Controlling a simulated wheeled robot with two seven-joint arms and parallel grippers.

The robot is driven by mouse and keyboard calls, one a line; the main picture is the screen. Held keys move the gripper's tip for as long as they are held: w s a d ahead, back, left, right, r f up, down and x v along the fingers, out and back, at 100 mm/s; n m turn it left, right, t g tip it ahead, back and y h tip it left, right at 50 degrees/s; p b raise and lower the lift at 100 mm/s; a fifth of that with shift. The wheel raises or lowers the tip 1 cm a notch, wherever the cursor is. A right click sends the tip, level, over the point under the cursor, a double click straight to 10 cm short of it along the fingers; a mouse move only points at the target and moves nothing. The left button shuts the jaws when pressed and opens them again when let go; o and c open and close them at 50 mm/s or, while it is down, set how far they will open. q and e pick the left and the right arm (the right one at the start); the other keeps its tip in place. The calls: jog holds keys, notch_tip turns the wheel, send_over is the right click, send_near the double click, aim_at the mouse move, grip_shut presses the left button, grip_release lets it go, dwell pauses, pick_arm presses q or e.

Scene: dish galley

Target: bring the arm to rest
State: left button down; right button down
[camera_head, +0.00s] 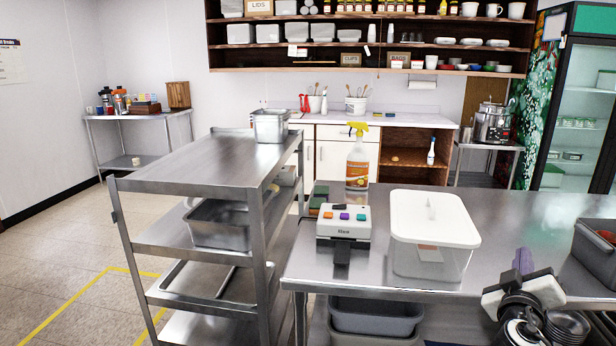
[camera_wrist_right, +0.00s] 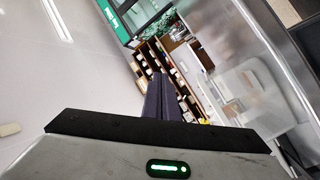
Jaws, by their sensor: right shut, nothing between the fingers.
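My right gripper (camera_head: 523,260) is at the lower right of the head view, above the steel counter (camera_head: 510,215). Its dark purple fingers are shut together, point upward and hold nothing. In the right wrist view the shut fingers (camera_wrist_right: 163,98) stand in the middle, with the tilted room behind them. The gripper is right of the white lidded tub (camera_head: 434,235) and apart from it. My left gripper is not in view.
A grey bin (camera_head: 597,250) stands on the counter at the right edge. A white device with coloured tabs (camera_head: 343,222) and an orange spray bottle (camera_head: 357,165) are left of the tub. A steel cart (camera_head: 190,163) stands further left. Bare counter lies between tub and bin.

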jog(key=s+a+f+n+g+y, duration=0.1)
jog(key=s+a+f+y, duration=0.15)
jog(key=f, duration=0.55)
jog(key=s+a+f+n+g+y, duration=0.15)
jog(key=s+f, duration=0.25)
jog(key=f, duration=0.5)
jog(key=s+a+f+n+g+y, duration=0.1)
jog(key=s+a+f+y, duration=0.2)
jog(key=s+f, duration=0.45)
jog(key=s+a+f+n+g+y, duration=0.1)
jog(key=s+a+f+g+y, duration=0.1)
jog(key=s+a+f, duration=0.4)
jog(key=s+a+f+g+y, duration=0.1)
jog(key=s+f+y, duration=0.15)
jog(key=s, duration=0.55)
jog(key=s+a+f+g+y, duration=0.15)
jog(key=s+f, duration=0.25)
jog(key=s, duration=0.4)
jog(key=a+m+t, duration=0.1)
jog(key=a+m, duration=0.3)
jog(key=a, duration=0.8)
jog(key=shift+w+r, duration=0.3)
jog(key=shift+r, duration=0.05)
